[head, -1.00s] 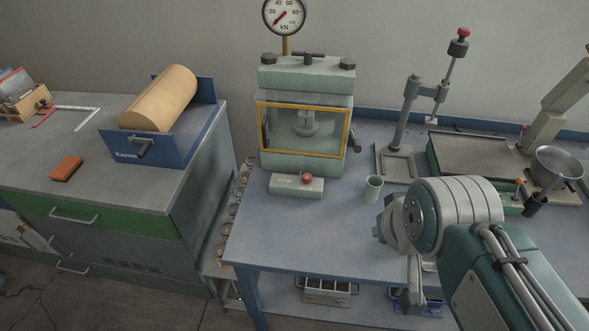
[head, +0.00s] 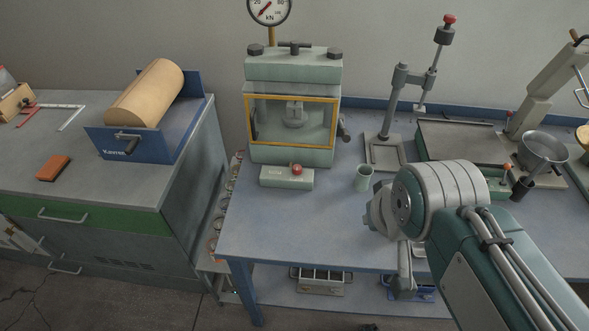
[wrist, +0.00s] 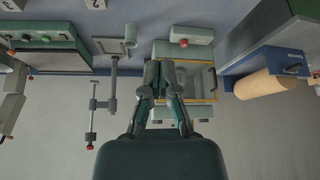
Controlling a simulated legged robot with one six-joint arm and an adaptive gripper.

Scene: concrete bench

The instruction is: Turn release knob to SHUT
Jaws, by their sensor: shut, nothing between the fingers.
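The pale green press (head: 292,70) stands on the blue bench, with a yellow-framed clear guard on its front. A small pale green box (head: 272,178) sits at its front foot and carries a red knob (head: 297,169); its lettering is too small to read. A dark knob or lever (head: 343,130) is on the press's right side. In the wrist view, my gripper (wrist: 161,66) is shut and empty, overlapping the upside-down press, with the red knob (wrist: 183,43) beyond its tips. The fingers appear apart from the knob. In the head view, my arm hides most of the gripper.
A pale green cup (head: 363,178) stands right of the box. A stand with an upright post (head: 397,105), a tray (head: 455,138) and a metal bowl (head: 543,148) are further right. The bench in front of the box is clear.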

